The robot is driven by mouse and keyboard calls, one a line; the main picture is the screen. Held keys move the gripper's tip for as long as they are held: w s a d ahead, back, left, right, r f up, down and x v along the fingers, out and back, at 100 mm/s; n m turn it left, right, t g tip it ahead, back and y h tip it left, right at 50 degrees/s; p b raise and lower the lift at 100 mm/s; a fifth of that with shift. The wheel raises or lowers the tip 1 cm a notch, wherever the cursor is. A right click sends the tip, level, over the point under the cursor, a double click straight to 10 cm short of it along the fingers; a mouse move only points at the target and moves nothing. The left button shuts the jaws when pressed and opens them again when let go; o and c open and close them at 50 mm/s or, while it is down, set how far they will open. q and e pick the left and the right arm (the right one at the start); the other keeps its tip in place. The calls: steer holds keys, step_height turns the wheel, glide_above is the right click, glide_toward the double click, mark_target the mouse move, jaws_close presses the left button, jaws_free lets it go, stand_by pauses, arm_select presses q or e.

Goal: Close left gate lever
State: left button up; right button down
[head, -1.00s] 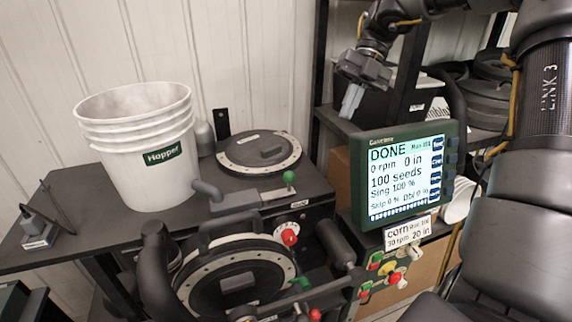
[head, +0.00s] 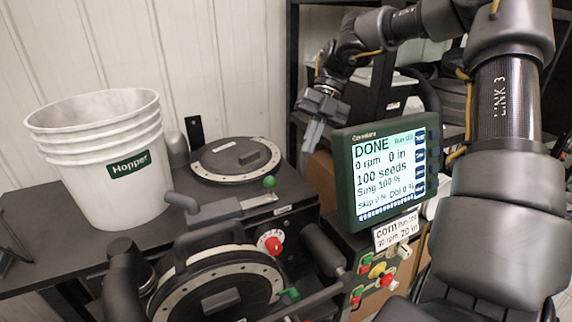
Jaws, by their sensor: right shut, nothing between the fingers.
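A flat grey slide bar (head: 228,207) with a green ball knob (head: 269,182) lies on top of the dark seed meter housing, in front of the upper round disc (head: 235,158). A second, green lever (head: 289,293) sits low at the right rim of the front round cover (head: 222,290). I cannot tell from labels which is the left gate lever. My right gripper (head: 309,148) is shut and empty, fingers pointing down, just left of the monitor's upper corner. It is apart from the green knob, up and to the right of it. My left gripper is not in view.
A white Hopper bucket (head: 104,165) stands on the dark table at left. The monitor (head: 388,168) reads DONE and 100 seeds. Below it is a button panel (head: 378,275). A red knob (head: 271,242) sits on the meter front. A dark shelf rack stands behind.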

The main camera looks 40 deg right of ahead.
steer(key=p+x, duration=0.1)
steer(key=x, duration=0.4)
steer(key=shift+a+p, duration=0.15)
steer(key=shift+p, duration=0.25)
steer(key=a, duration=0.1)
steer(key=w+p, duration=0.1)
steer(key=a, duration=0.1)
steer(key=shift+w+a+f+p, duration=0.25)
steer(key=shift+w+a+p, duration=0.05)
steer(key=shift+w+a+f, duration=0.15)
steer(key=shift+w+a, duration=0.1)
steer(key=shift+a, duration=0.1)
steer(key=shift+d, duration=0.1)
steer(key=shift+s, duration=0.1)
